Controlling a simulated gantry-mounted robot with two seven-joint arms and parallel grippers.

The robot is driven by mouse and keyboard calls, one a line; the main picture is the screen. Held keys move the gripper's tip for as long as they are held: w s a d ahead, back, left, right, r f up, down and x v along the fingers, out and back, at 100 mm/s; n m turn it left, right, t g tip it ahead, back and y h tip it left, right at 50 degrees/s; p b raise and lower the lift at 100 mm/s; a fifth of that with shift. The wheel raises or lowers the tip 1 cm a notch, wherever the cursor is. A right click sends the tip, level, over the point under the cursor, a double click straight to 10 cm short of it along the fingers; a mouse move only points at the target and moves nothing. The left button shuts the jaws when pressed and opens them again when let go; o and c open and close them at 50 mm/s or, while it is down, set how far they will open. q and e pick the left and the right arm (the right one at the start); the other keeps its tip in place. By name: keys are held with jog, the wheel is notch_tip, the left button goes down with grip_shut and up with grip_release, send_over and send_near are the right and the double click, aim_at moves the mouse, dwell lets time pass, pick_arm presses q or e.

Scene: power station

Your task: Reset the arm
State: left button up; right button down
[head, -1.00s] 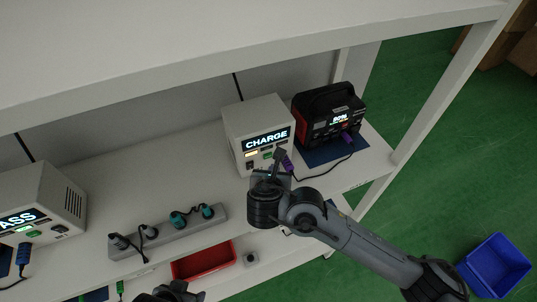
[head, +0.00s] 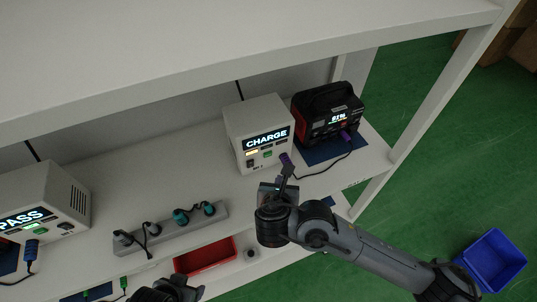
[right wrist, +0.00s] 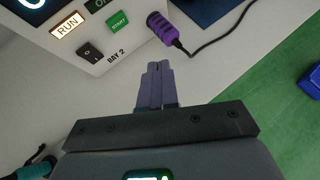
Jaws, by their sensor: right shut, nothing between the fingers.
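My right gripper (head: 287,171) is in front of the charge station (head: 263,137), a white box whose screen reads CHARGE. In the right wrist view its fingers (right wrist: 155,75) are together and empty, a little apart from the purple plug (right wrist: 162,28) on the box's front. That plug's black cable runs to the black and red battery unit (head: 328,113) on a blue mat. The charge box shows a lit RUN button (right wrist: 67,26) and a green START button (right wrist: 118,22). Part of my left gripper (head: 167,290) shows at the bottom edge of the head view; its fingers are unclear.
A PASS box (head: 42,205) stands at the left. A power strip (head: 172,229) with black and teal plugs lies on the shelf. A red tray (head: 206,256) sits below. A shelf post stands at the right, and a blue bin (head: 492,261) is on the green floor.

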jog(key=shift+s+a+f+m, duration=0.2)
jog(key=shift+s+m, duration=0.2)
jog(key=shift+s, duration=0.05)
jog(key=s+d+f+m+g+y, duration=0.35)
jog(key=s+m, duration=0.65)
jog(key=m, duration=0.5)
jog(key=s+d+f+m+g+h, duration=0.1)
jog(key=s+d+f+m+g, duration=0.1)
jog(key=s+d+m, duration=0.5)
jog(key=s+d+f+m+g+h+p, duration=0.1)
jog(key=s+d+f+m, duration=0.4)
jog(key=s+d+m, duration=0.3)
jog(key=d+m, duration=0.2)
jog(key=d, duration=0.1)
jog(key=shift+g, duration=0.35)
dwell(3.9)
